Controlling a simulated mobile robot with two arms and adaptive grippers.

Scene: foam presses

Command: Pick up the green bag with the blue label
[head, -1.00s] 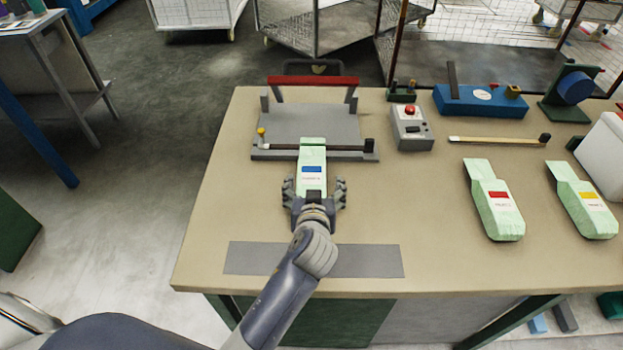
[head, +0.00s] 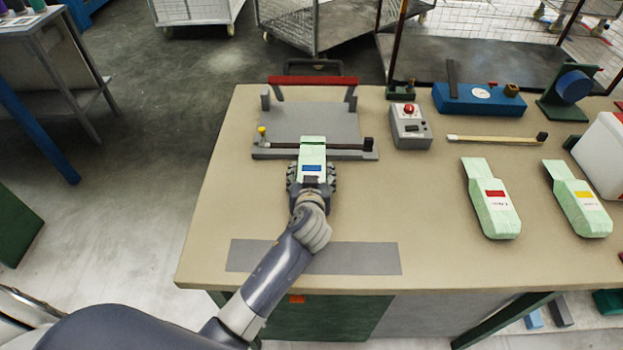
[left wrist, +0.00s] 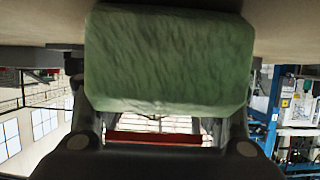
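The green bag with the blue label (head: 312,150) lies lengthwise at the front of the grey press, its far end at the press's dark bar. My left gripper (head: 312,178) is around its near end, with a finger close against each side, and looks shut on it. In the left wrist view the bag (left wrist: 170,60) fills the space between the fingers. The gripper hides the bag's near end. I cannot tell whether the bag is clear of the table. My right gripper is not in view.
A green bag with a red label (head: 493,205) and one with a yellow label (head: 580,205) lie to the right. The grey press (head: 310,118) has a red handle. A grey control box (head: 411,128) stands right of it. The table (head: 400,210) is clear between press and bags.

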